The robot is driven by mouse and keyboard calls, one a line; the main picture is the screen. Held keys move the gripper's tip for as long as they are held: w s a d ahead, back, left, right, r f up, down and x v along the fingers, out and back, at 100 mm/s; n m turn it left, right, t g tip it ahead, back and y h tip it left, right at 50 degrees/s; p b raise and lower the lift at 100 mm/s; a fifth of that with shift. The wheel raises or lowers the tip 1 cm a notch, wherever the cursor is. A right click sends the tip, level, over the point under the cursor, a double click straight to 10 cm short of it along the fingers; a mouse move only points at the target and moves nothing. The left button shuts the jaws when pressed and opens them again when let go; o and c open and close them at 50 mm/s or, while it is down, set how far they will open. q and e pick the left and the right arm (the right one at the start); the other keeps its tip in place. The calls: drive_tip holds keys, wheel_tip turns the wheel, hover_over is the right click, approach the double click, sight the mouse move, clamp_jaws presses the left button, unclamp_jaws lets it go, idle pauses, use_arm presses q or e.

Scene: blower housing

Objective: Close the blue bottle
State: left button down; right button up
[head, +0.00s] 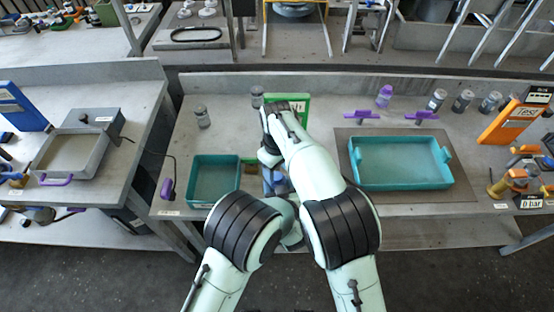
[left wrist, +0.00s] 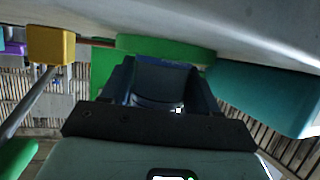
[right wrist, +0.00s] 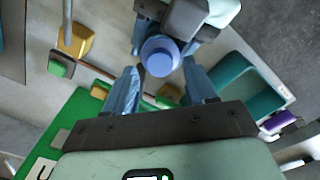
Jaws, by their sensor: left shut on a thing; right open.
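The blue bottle (left wrist: 160,82) shows in the left wrist view between the fingers of my left gripper (left wrist: 160,95), which is shut on it. In the right wrist view its round blue top (right wrist: 158,57) faces my camera. I cannot tell whether that top is a seated cap. My right gripper (right wrist: 160,72) is open and empty, its blue fingers apart on either side of the bottle top in the picture; contact cannot be told. In the head view my right arm hides most of the bottle and the left gripper.
A small teal tray (head: 193,188) stands left of my arms and a large teal tray (head: 447,165) right. A green board (head: 301,108) stands behind the right gripper. Grey bottles (head: 203,117) and a purple bottle (head: 384,96) stand toward the back. An orange sign (head: 505,125) is at right.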

drive_tip(key=shift+f, duration=1.05)
clamp_jaws()
drive_tip(key=m, duration=0.8)
drive_tip(key=shift+o, duration=0.2)
unclamp_jaws()
